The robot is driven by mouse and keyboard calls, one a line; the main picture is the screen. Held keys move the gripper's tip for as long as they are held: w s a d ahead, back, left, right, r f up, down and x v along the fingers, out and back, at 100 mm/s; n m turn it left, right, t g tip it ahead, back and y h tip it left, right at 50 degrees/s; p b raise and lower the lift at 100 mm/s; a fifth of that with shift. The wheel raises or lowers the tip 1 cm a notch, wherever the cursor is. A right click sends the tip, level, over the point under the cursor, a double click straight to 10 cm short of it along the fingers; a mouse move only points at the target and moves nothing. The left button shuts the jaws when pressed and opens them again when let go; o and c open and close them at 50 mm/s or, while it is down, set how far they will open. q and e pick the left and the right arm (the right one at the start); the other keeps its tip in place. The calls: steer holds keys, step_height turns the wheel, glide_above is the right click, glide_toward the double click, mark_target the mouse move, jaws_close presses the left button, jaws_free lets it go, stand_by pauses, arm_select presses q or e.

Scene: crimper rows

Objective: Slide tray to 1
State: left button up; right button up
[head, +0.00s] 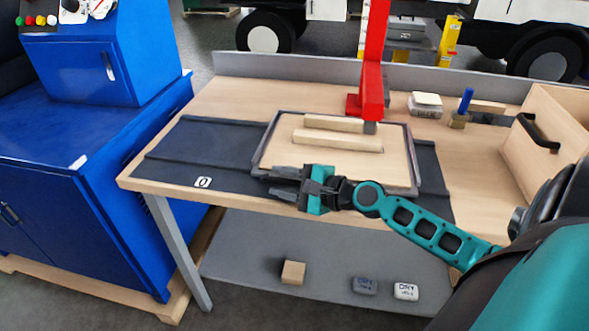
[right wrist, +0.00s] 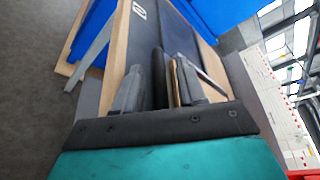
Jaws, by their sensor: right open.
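A shallow tray (head: 408,152) with a dark rim and wooden floor sits on a dark track (head: 190,150) on the workbench. Two wooden bars (head: 338,140) lie in its back half. A white label reading 0 (head: 203,182) is on the track left of the tray; it also shows in the right wrist view (right wrist: 139,10). I see no label 1. My right gripper (head: 276,181) is open at the tray's front left corner. In the right wrist view its fingers (right wrist: 158,82) appear to straddle the tray's rim, not visibly clamped. My left gripper is out of view.
A red post (head: 372,60) stands just behind the tray. A white-topped block (head: 425,104), a blue-handled tool (head: 463,106) and a wooden box (head: 555,125) are at the right. Blue cabinets (head: 80,160) stand left. The lower shelf (head: 250,245) holds small blocks.

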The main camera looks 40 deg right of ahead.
steer(key=b+v, duration=0.2)
steer(key=v, duration=1.1)
steer(key=shift+w, duration=0.1)
